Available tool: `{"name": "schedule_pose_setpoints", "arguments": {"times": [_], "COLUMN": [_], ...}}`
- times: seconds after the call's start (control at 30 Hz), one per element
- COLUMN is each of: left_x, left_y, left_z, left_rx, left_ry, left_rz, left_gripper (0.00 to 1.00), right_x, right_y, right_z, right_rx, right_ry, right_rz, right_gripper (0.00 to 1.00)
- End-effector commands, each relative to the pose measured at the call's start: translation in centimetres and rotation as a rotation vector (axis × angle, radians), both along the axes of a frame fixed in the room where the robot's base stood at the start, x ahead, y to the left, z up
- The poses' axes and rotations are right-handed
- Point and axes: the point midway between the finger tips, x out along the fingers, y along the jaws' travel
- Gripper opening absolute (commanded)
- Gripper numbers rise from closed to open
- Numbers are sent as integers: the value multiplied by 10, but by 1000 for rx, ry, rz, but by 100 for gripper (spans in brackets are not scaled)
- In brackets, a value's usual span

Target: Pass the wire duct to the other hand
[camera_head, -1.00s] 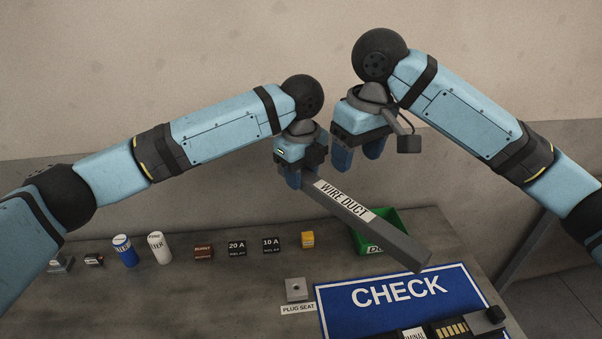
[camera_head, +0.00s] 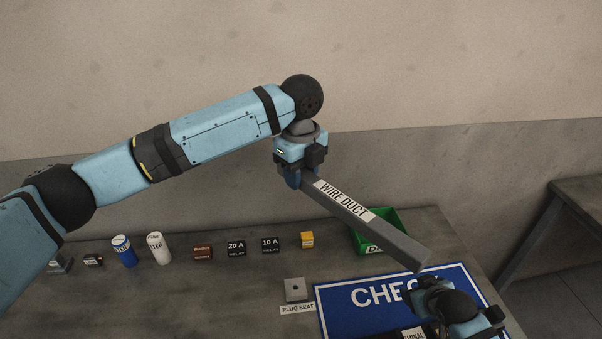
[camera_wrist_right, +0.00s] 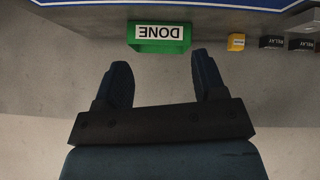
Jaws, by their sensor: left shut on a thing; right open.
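The wire duct (camera_head: 362,221) is a long grey bar with a white label. It is held above the table in the head view, slanting from my left gripper down to the right. My left gripper (camera_head: 294,182) is shut on its upper left end. My right gripper (camera_head: 430,287) is at the lower right, just below the duct's free end in the picture, partly hiding the blue CHECK mat. Its open, empty fingers show in the right wrist view (camera_wrist_right: 163,82). The duct does not show there, and I cannot tell the gap between them.
A green DONE bin (camera_head: 392,219) stands behind the duct. The blue CHECK mat (camera_head: 345,315) lies at the front right, beside the plug seat (camera_head: 295,289). Several small parts, including a yellow block (camera_head: 307,240) and a blue can (camera_head: 123,251), stand in a row to the left.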

Motion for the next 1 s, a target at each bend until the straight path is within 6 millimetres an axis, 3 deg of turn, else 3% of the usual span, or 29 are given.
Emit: {"name": "schedule_pose_setpoints", "arguments": {"times": [0.1, 0.17, 0.23, 0.3, 0.5, 0.7, 1.0], "left_x": [0, 0, 0, 0, 0, 0, 0], "left_y": [0, 0, 0, 0, 0, 0, 0], "left_z": [0, 0, 0, 0, 0, 0, 0], "left_rx": [-1, -1, -1, -1, -1, -1, -1], "left_ry": [-1, -1, -1, -1, -1, -1, -1], "left_rz": [0, 0, 0, 0, 0, 0, 0], "left_gripper": [5, 5, 5, 5, 5, 5, 5], "right_x": [-47, -75, -108, -130, -178, -201, -203], "right_y": [-39, -51, -37, -8, 60, 91, 95], "right_z": [-34, -49, -63, -67, -65, -58, -57], "right_rx": [-125, -176, -164, -93, 112, 219, 236], "right_ry": [-15, -25, -51, -85, -150, -183, -189], "right_rz": [-17, -11, 15, 34, 47, 38, 37], "right_gripper": [64, 64, 64, 64, 64, 64, 64]}}
